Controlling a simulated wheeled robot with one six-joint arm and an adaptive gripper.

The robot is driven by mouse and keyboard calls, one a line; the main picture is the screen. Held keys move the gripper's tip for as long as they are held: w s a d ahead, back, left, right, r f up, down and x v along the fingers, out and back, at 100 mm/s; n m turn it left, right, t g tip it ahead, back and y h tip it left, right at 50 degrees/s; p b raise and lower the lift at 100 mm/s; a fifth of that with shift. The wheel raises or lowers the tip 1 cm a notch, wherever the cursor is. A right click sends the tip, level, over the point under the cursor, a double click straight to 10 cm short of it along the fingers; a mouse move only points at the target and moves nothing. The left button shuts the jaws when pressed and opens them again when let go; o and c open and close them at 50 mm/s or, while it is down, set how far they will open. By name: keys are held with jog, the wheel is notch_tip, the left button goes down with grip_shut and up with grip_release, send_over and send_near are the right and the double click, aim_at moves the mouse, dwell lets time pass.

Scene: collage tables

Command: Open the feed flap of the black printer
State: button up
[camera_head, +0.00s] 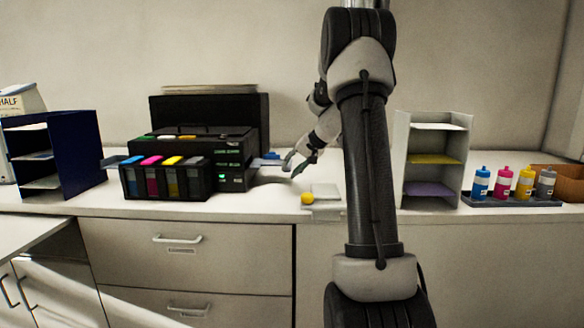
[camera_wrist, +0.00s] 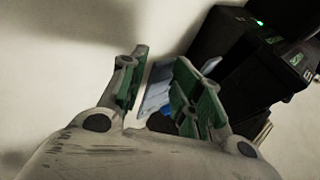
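The black printer (camera_head: 240,148) stands on the counter left of my arm, with coloured ink tanks (camera_head: 165,180) at its front. A tall black panel (camera_head: 215,109) rises at its back with a pale edge above it; I cannot tell whether this is the feed flap. My gripper (camera_head: 292,165) is just right of the printer, low over the counter, apart from it. In the wrist view my gripper (camera_wrist: 160,92) has its green-padded fingers spread, and the black printer (camera_wrist: 265,70) lies to the right. A light-blue piece (camera_wrist: 155,90) shows beyond the fingers; I see nothing gripped.
A navy shelf rack (camera_head: 60,150) stands left of the printer. A white shelf rack (camera_head: 430,155) and a tray of ink bottles (camera_head: 510,200) stand to the right. A small pad with a yellow knob (camera_head: 307,198) lies near the counter's front edge. The wall closes the back.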

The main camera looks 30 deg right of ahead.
notch_tip(320, 180, up, 10)
dwell(0.4)
jog(key=shift+a, duration=0.1)
dwell(0.4)
